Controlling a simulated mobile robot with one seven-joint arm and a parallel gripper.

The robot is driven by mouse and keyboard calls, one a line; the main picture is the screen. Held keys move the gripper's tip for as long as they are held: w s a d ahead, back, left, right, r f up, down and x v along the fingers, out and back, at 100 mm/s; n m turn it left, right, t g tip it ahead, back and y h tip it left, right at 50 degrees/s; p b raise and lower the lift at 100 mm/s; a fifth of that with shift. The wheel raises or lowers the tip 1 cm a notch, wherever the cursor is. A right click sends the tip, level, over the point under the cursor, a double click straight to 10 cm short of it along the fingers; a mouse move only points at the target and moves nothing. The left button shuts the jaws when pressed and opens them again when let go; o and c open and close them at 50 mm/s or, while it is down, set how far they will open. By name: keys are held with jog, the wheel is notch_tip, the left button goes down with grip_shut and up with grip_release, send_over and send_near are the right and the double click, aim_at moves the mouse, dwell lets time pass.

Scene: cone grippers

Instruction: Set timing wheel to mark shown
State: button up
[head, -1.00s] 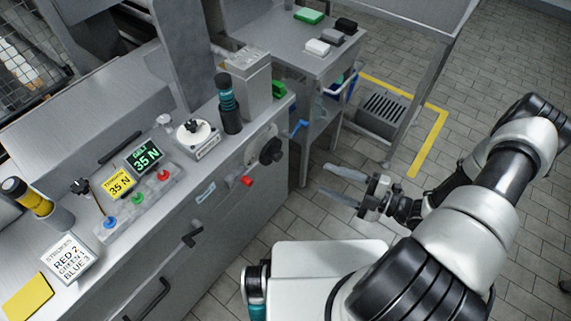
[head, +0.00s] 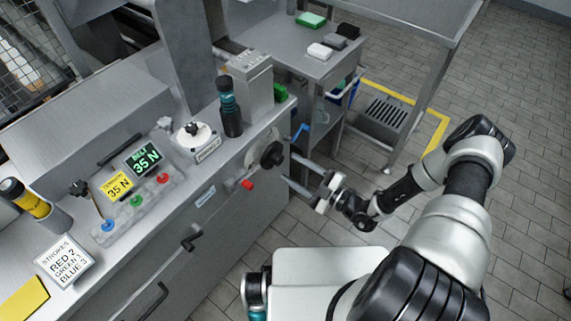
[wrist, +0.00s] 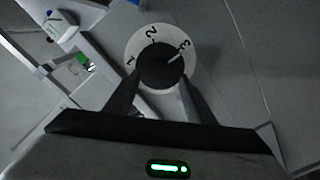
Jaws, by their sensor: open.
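The timing wheel seems to be the black knob (head: 271,154) on the cabinet's front face. In the wrist view the round black knob (wrist: 160,68) sits on a white dial (wrist: 134,48) numbered 1, 2 and 3. A pale pointer line on the knob points toward 3. My gripper (head: 289,169) is open, its fingers aimed at the front face by the knob. In the wrist view my gripper (wrist: 160,88) has one finger on each side of the knob's near part; whether they touch it I cannot tell.
A white card (head: 66,260) reads STROKES, RED 2, GREEN 1, BLUE 3. A red knob (head: 248,185) is close below left of the wheel. A side table (head: 290,45) stands behind.

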aim_at(281, 161)
jog(key=shift+x, duration=1.9)
jog(key=c, duration=1.1)
